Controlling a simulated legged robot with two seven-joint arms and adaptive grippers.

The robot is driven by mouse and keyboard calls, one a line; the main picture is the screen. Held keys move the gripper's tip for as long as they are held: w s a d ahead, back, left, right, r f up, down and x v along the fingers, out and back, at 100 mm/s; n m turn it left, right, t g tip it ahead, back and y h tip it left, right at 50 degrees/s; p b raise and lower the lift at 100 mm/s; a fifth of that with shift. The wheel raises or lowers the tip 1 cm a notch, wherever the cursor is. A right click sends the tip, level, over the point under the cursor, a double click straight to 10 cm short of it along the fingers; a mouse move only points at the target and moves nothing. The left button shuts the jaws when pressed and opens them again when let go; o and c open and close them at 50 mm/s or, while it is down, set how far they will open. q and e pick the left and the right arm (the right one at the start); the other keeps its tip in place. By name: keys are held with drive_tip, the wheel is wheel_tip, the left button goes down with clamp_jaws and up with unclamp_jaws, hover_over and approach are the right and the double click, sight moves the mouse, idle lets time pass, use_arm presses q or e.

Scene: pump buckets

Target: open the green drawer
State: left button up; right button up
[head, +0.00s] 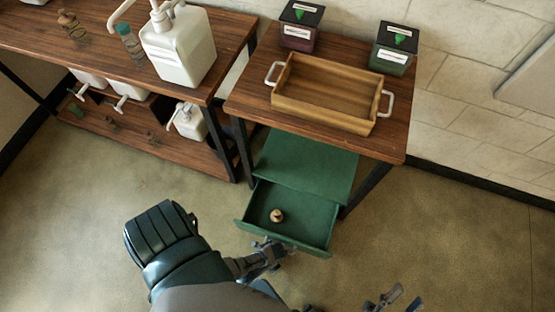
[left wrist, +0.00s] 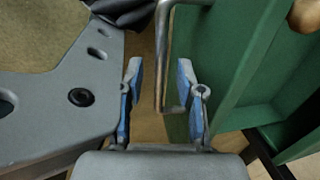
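The green drawer (head: 312,230) is pulled out from its green cabinet (head: 310,165) under the small wooden table. A small brown rounded object (head: 277,215) lies inside it. My left gripper (head: 270,254) is at the drawer's front, low and near its middle. In the left wrist view my left gripper (left wrist: 160,88) has its blue-padded fingers apart, with the metal handle (left wrist: 163,45) running between them; the fingers do not look closed on it. The open drawer (left wrist: 262,85) shows at the right there. My right gripper (head: 395,299) is at the bottom edge, fingers apart and empty, away from the drawer.
A wooden tray (head: 325,112) with white handles and two dark-lidded boxes (head: 392,48) stand on the small table (head: 250,92). A shelf table with white pump buckets (head: 180,48) is at the left. The floor to the drawer's right is clear.

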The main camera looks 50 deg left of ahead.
use_arm(q)
drive_tip(key=shift+r, duration=0.1)
wheel_tip(320, 180, up, 12)
drive_tip(key=s+d, duration=0.1)
drive_tip(key=s, duration=0.1)
drive_tip(key=shift+f, duration=0.25)
drive_tip(key=shift+w+d, duration=0.1)
idle(0.4)
